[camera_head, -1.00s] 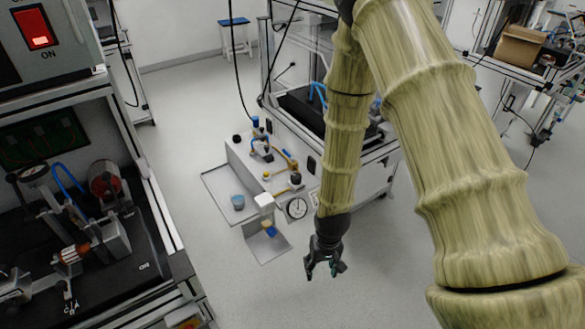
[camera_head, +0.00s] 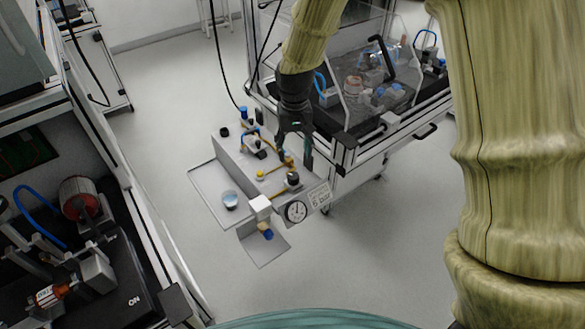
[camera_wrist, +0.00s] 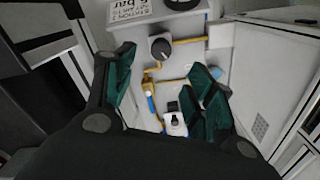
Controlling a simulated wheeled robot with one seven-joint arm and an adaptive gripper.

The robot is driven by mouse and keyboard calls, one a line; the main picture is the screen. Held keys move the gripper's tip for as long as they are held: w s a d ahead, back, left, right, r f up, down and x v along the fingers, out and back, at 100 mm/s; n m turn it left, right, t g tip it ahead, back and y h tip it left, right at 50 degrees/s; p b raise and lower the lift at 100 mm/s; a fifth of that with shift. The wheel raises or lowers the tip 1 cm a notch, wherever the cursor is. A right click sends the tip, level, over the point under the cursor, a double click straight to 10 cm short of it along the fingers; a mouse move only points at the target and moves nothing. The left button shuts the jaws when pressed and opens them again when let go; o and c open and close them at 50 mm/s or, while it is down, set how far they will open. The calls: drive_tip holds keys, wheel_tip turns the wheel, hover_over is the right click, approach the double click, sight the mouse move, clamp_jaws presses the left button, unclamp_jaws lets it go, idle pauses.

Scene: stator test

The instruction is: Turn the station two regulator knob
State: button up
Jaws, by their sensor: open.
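A black round knob (camera_head: 292,179) sits on the front part of the grey pneumatic panel (camera_head: 228,150), just above a round gauge (camera_head: 296,211) and beside a label plate (camera_head: 319,194). In the wrist view the black knob (camera_wrist: 160,48) shows near the top, below a label (camera_wrist: 130,8) that reads "STATION 2" and "6 bar". My gripper (camera_head: 295,160) is open, pointing down over the panel near this knob. Its green-padded fingers (camera_wrist: 163,78) stand apart in the wrist view, with the knob beyond them and no contact seen. Nothing is held.
Yellow pipes and a blue-handled valve (camera_head: 244,113) stand on the panel. A framed bench (camera_head: 345,150) stands close on the right.

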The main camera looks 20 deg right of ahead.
sight(293, 175)
drive_tip(key=f, duration=0.5)
drive_tip(key=f+p, duration=0.1)
drive_tip(key=f, duration=0.4)
drive_tip(key=shift+w+a+f, duration=0.1)
drive_tip(key=shift+w+f, duration=0.1)
drive_tip(key=shift+f, duration=0.1)
drive_tip(key=c, duration=1)
